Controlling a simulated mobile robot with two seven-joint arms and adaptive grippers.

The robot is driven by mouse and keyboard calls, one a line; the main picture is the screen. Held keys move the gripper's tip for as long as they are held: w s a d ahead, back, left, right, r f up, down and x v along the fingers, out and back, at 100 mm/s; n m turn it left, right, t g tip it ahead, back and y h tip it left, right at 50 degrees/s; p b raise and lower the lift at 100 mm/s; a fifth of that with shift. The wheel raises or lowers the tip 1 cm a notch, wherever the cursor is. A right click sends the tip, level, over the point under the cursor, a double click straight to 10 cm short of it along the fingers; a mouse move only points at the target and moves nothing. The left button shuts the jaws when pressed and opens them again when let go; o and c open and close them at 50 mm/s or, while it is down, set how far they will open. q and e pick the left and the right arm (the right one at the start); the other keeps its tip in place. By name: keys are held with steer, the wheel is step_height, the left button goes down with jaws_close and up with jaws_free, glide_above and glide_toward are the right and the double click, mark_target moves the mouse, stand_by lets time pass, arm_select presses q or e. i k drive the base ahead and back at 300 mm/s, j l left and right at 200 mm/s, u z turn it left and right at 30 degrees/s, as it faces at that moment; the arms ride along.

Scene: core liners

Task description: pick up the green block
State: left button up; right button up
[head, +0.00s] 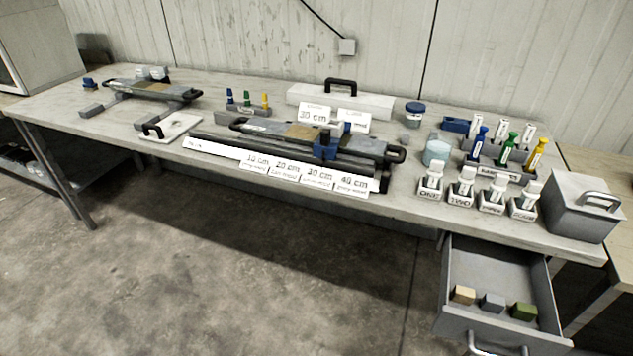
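The green block (523,311) lies in the open drawer (487,265) under the right part of the workbench. It is the rightmost of three small blocks in a row near the drawer's front. A grey block (491,302) is to its left, and a tan block (463,295) is further left. Neither of my grippers shows in the head view.
The workbench (400,190) carries a core liner tray, labelled cards, bottles and stands. A grey lidded box (568,205) stands at its right end, above the drawer's right side. The drawer handle (497,346) sticks out in front. The floor (250,270) left of the drawer is clear.

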mark_target(528, 313)
steer(key=l+z, duration=0.1)
steer(key=z, duration=0.3)
steer(key=l+z, duration=0.1)
steer(key=z, duration=0.3)
steer(key=l+z, duration=0.1)
steer(key=z, duration=0.3)
steer(key=k, duration=0.05)
